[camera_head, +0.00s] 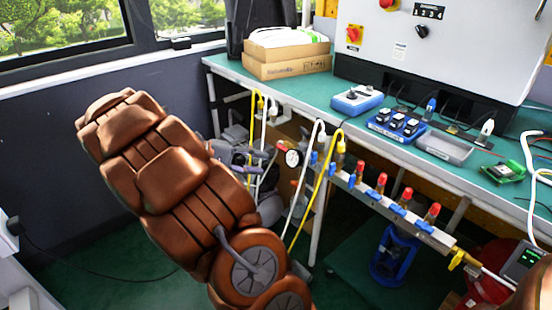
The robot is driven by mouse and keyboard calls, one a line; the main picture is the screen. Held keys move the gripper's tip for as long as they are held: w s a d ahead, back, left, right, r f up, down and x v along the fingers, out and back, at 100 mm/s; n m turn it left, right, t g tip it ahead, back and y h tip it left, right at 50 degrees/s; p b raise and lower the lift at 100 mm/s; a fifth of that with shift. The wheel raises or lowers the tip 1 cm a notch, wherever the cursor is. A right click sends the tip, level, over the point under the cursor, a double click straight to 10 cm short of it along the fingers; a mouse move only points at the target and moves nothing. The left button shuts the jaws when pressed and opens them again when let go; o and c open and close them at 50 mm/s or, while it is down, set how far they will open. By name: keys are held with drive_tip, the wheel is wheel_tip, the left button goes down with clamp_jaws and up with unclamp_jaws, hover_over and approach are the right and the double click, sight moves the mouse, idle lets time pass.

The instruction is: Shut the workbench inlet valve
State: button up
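A metal manifold (346,184) runs along the front of the workbench, sloping down to the right. It carries several blue lever handles (397,210) and red-topped fittings (381,183). A yellow-handled valve (460,258) sits at its right end, by a white pipe. A round red-rimmed gauge (292,157) is at its left end. I cannot tell which valve is the inlet or how far it is turned. A grey jointed part that looks like my gripper (240,156) shows beyond my brown arm, left of the gauge. Its fingers are too small and cluttered to read.
The green-topped workbench (310,93) holds cardboard boxes (287,62), blue instrument blocks (397,126) and a large white cabinet (440,45). White and yellow hoses (330,175) hang before its front edge. A blue device (394,256) stands below the manifold. Green floor is open at lower left.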

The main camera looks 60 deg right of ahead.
sight(283, 149)
drive_tip(key=w+d+f+m+g+h+b, duration=0.1)
drive_tip(key=w+d+f+g+h+b, duration=0.1)
drive_tip(key=w+d+f+h+b, duration=0.4)
drive_tip(key=s+d+y, duration=0.1)
drive_tip(key=s+d, duration=0.1)
drive_tip(key=d, duration=0.6)
drive_tip(key=shift+s+d+y, duration=0.15)
drive_tip(key=shift+d+y, duration=0.15)
drive_tip(key=shift+y, duration=0.1)
clamp_jaws()
